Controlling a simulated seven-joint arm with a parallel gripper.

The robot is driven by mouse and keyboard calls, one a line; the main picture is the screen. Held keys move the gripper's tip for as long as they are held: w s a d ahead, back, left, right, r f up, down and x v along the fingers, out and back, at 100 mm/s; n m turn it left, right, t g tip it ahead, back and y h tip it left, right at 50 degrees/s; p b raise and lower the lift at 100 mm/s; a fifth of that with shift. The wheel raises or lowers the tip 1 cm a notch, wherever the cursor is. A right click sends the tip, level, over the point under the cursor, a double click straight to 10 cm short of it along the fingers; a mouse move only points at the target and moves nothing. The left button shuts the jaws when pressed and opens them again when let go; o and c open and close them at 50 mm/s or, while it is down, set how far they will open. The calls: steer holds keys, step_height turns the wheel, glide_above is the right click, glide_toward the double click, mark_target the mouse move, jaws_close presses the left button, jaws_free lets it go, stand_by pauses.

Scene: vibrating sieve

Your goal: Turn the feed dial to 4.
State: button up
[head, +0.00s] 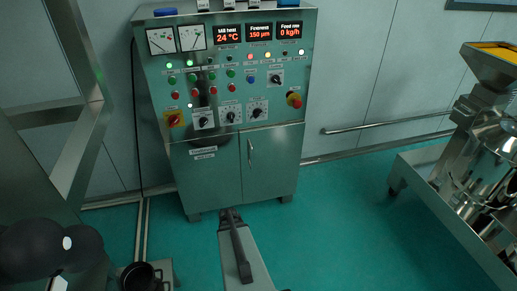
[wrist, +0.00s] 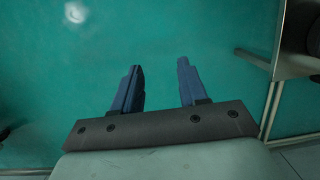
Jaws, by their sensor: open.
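A steel control cabinet (head: 217,165) stands against the wall in the head view. Its front carries several black pointer dials on white plates: a left dial (head: 203,121), a middle dial (head: 231,116), a right dial (head: 257,111) and an upper-right dial (head: 276,78). Their labels and numbers are too small to read, so I cannot tell which is the feed dial. The feed rate display (head: 289,31) reads 0 kg/h. My gripper (wrist: 158,75) is open and empty in the wrist view, over green floor, with no dial between its blue fingers.
A red-and-yellow switch (head: 174,120) and a red emergency knob (head: 294,99) flank the dials. Button rows sit above them. Steel machinery (head: 490,150) stands right. Green floor between is clear.

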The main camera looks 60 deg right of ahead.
steer(key=w+d+r+m+t+h, duration=0.2)
steer(key=d, duration=0.9)
steer(key=w+d+r+m+t+h, duration=0.1)
steer(key=w+d+r+t+h, duration=0.15)
steer(key=d, duration=0.75)
steer(key=m+t+h, duration=0.6)
steer(key=m+h, duration=0.5)
steer(key=h, duration=0.5)
glide_toward(259, 115)
steer(key=shift+m, duration=0.3)
steer(key=x, duration=0.8)
steer(key=shift+w+d, duration=0.2)
steer(key=shift+d, duration=0.1)
steer(key=shift+c, duration=0.4)
jaws_close()
